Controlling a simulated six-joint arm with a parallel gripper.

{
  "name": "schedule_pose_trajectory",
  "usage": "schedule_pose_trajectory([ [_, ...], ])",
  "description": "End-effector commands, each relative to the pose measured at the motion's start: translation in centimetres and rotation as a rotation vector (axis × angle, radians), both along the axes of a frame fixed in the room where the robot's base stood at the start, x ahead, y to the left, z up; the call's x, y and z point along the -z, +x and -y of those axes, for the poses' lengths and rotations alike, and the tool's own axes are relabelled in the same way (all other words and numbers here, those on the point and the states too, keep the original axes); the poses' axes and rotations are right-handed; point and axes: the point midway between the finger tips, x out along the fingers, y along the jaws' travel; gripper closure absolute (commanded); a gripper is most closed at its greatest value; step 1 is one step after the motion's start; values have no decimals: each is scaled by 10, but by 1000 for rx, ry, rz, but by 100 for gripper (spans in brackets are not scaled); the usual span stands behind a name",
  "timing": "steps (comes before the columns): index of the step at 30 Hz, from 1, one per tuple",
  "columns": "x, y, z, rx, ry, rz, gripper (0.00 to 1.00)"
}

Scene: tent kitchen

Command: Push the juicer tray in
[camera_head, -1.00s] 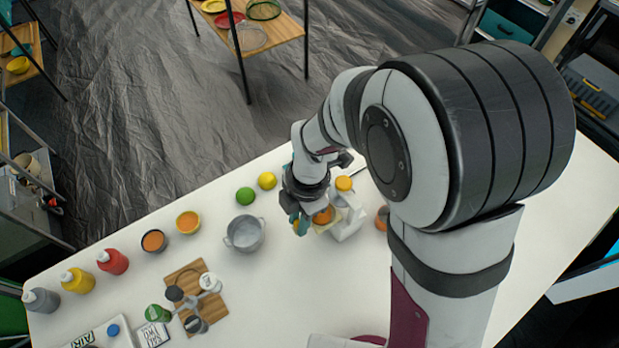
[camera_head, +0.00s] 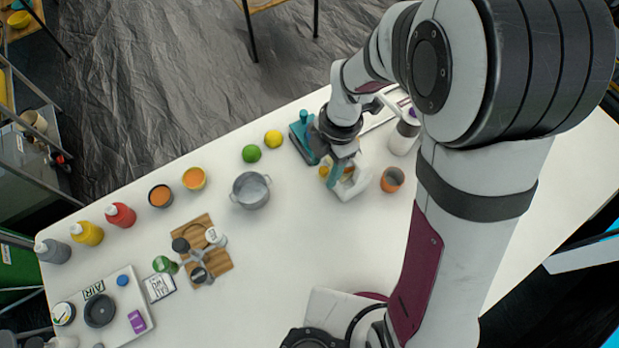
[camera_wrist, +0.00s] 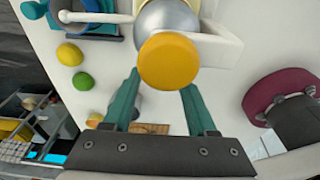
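The white juicer (camera_head: 355,182) stands near the table's far edge in the head view, mostly hidden under my gripper (camera_head: 337,176). The wrist view shows its white body (camera_wrist: 222,45), a silver dome and a round orange-yellow piece (camera_wrist: 168,62) in front of the dome. The tray cannot be made out clearly in either view. My gripper, with two teal fingers, also shows in the wrist view (camera_wrist: 160,82). Its fingers are apart, with nothing held between them. They point toward the juicer, on either side of the orange-yellow piece in the picture; contact cannot be told.
A teal device (camera_head: 301,140) stands left of my gripper. A lemon (camera_head: 273,138), a lime (camera_head: 251,153) and a metal pot (camera_head: 250,190) lie further left. An orange-filled cup (camera_head: 392,179) and a white bottle (camera_head: 405,135) are to the right.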

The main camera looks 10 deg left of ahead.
Motion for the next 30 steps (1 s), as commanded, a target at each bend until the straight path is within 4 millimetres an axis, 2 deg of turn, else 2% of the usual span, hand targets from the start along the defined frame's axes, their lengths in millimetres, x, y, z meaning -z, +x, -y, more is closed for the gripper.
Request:
schedule_pose_trajectory([
  [8, -3, 0, 0, 0, 0, 0, 43],
  [21, -62, 0, 0, -1, 0, 2, 43],
  [25, -70, 0, 0, 0, 0, 0, 43],
  [30, -70, 0, 0, 0, -1, -1, 43],
])
